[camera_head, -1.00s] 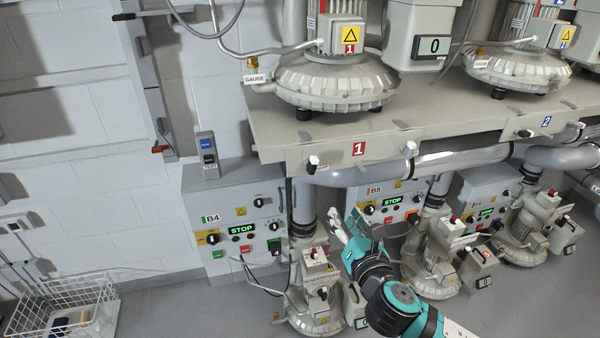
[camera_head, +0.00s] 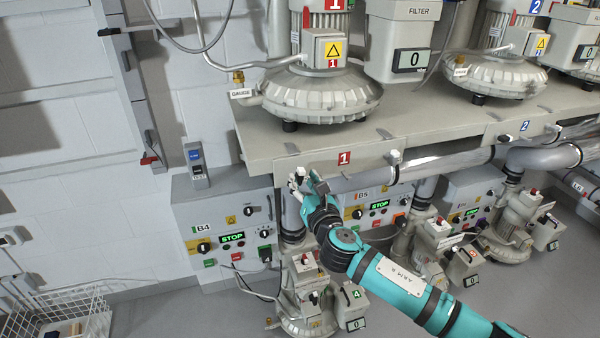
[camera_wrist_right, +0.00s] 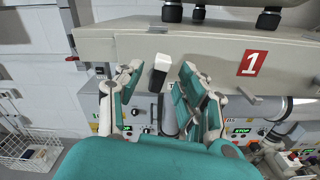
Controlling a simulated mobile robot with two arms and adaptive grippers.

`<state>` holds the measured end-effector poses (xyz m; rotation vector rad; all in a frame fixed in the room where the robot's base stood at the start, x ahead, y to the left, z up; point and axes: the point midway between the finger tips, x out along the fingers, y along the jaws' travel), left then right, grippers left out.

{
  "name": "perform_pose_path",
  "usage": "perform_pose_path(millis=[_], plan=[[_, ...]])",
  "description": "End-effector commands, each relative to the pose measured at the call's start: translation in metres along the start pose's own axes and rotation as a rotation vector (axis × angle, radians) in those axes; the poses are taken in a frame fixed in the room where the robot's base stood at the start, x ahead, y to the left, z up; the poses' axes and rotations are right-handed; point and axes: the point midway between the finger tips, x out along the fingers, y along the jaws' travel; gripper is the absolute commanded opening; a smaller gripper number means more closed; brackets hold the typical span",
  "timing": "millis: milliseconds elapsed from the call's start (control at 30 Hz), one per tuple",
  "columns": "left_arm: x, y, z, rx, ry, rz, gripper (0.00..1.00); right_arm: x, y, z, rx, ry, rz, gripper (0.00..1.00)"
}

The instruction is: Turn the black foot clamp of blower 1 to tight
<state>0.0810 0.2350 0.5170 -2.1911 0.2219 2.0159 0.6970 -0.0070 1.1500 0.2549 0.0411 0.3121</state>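Blower 1 (camera_head: 322,95) stands on the beige bench, with its red 1 tag on the motor. A small clamp lever, with a white end and a black part, sits on the bench's front edge, left of the red 1 plate. In the right wrist view this lever (camera_wrist_right: 160,68) shows between the fingers, ahead of them; I cannot tell whether it touches either. My right gripper (camera_head: 306,184) is open at the bench's front edge; its fingers also show in the wrist view (camera_wrist_right: 160,92). It partly hides the lever in the head view. My left gripper is not in view.
Control box B4 (camera_head: 228,222) and a small blower (camera_head: 305,295) stand underneath. A wire basket (camera_head: 80,312) is at lower left.

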Motion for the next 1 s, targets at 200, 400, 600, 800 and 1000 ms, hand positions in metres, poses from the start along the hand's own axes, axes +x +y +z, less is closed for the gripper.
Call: perform_pose_path(millis=[200, 400, 600, 800, 1000], plan=[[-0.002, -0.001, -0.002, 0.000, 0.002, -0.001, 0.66, 0.024, 0.000, 0.001, 0.000, -0.001, 0.000, 0.38], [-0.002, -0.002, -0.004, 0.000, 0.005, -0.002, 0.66, 0.029, 0.000, 0.000, 0.001, 0.000, 0.001, 0.38], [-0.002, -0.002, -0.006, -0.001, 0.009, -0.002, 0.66, 0.029, 0.000, 0.000, 0.000, 0.000, 0.000, 0.38], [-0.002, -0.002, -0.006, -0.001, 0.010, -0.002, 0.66, 0.029, 0.000, 0.000, 0.000, 0.000, 0.000, 0.14], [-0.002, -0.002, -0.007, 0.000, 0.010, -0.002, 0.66, 0.029, 0.000, 0.000, 0.000, 0.000, 0.000, 0.00]])
